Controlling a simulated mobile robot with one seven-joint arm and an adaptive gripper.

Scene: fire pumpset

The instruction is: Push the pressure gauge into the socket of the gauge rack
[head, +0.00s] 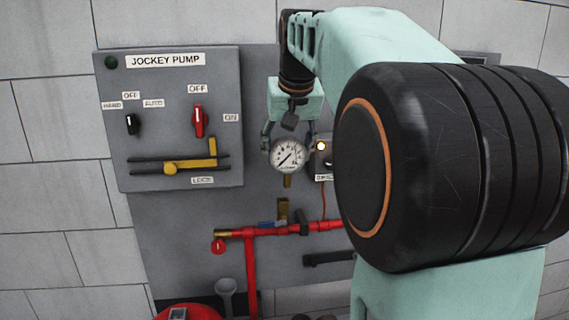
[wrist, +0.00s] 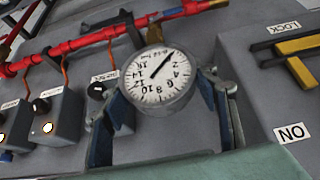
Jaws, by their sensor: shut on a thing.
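The pressure gauge (head: 289,155) has a round white dial and a short brass stem pointing down. My gripper (head: 289,147) is shut on it, with one finger on each side of its case. A brass socket (head: 283,210) stands on the red pipe below the gauge. In the head view a gap shows between stem and socket, but the depth between them is hard to judge. In the wrist view the gauge (wrist: 159,77) appears upside down between my gripper's fingers (wrist: 163,90). Brass shows just beyond its rim; whether this is stem or socket I cannot tell.
The grey jockey pump panel (head: 160,70), with a red knob (head: 198,121) and a yellow lock bar (head: 190,165), is on the left. The red pipe (head: 262,231) runs below. Small grey boxes (wrist: 58,115) with lamps are beside the gauge. My arm hides the right side.

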